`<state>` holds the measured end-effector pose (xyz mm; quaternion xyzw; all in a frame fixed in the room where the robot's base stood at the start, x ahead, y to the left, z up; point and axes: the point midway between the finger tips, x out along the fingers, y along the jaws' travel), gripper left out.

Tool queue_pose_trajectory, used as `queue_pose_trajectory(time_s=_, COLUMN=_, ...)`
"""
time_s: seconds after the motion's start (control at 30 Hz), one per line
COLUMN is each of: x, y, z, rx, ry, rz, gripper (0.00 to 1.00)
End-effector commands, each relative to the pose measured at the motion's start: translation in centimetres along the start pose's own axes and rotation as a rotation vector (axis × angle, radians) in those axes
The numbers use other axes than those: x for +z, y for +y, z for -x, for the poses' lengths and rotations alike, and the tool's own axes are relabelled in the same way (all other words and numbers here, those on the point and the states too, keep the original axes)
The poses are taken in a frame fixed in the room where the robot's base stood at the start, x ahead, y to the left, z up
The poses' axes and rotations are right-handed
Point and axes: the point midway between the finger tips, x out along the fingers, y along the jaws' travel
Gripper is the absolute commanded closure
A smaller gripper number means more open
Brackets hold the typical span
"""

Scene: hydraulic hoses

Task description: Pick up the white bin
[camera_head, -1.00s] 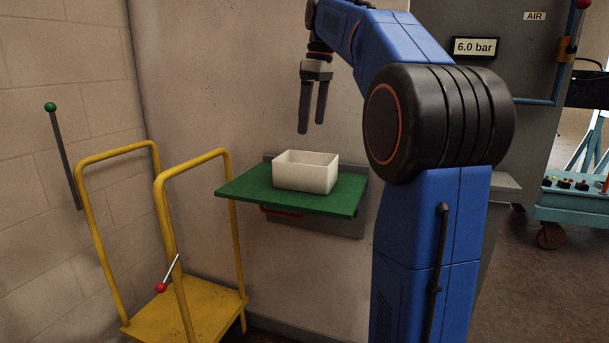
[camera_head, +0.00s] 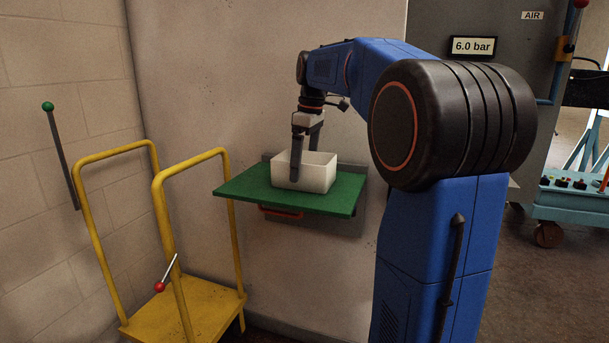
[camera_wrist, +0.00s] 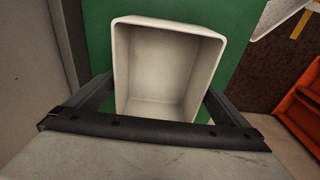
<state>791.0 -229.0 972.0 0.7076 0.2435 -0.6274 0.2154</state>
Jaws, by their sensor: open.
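The white bin (camera_head: 318,175) is an open-topped box that stands upright on a green wall shelf (camera_head: 240,190). My gripper (camera_head: 304,168) points down at the bin with its dark fingers apart. One finger is in front of the bin's near left side, and the other is partly hidden behind the bin. In the wrist view the bin (camera_wrist: 165,70) looks empty, and the fingers (camera_wrist: 160,100) are on its left and right sides. I cannot tell whether they touch its walls.
A yellow cart (camera_head: 185,308) with tall rails stands left of the shelf. A green-knobbed lever (camera_head: 62,155) is on the left wall. A grey cabinet with a 6.0 bar display (camera_head: 473,46) and a blue trolley (camera_head: 570,205) are at the right.

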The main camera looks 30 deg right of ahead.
Motion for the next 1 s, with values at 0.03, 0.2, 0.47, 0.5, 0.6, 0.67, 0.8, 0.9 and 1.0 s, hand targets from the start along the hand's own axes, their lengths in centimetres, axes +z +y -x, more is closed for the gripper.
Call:
queue_pose_trajectory(time_s=0.03, x=-0.1, y=-0.1, z=-0.7, rx=-0.001, ry=0.0, rz=0.001, gripper=0.0)
queue_pose_trajectory(time_s=0.2, x=-0.1, y=0.0, z=-2.3, rx=0.0, ry=0.0, rz=0.0, gripper=0.0)
queue_pose_trajectory(time_s=0.47, x=-0.1, y=0.0, z=-2.5, rx=0.001, ry=0.0, rz=0.0, gripper=0.0)
queue_pose_trajectory(time_s=0.5, x=-0.1, y=0.0, z=-2.5, rx=0.001, ry=0.0, rz=0.0, gripper=0.05)
queue_pose_trajectory(time_s=0.6, x=-0.1, y=0.0, z=-2.5, rx=0.001, ry=0.0, rz=0.0, gripper=0.29)
queue_pose_trajectory(time_s=0.67, x=-0.1, y=0.0, z=-2.5, rx=0.001, ry=0.0, rz=0.0, gripper=0.34)
queue_pose_trajectory(time_s=0.8, x=-0.1, y=0.0, z=-2.5, rx=0.001, ry=0.001, rz=0.0, gripper=0.34)
queue_pose_trajectory(time_s=0.9, x=-0.1, y=0.0, z=-2.4, rx=0.001, ry=0.001, rz=0.0, gripper=0.34)
queue_pose_trajectory(time_s=1.0, x=-0.2, y=0.1, z=-1.7, rx=0.003, ry=0.002, rz=0.0, gripper=0.34)
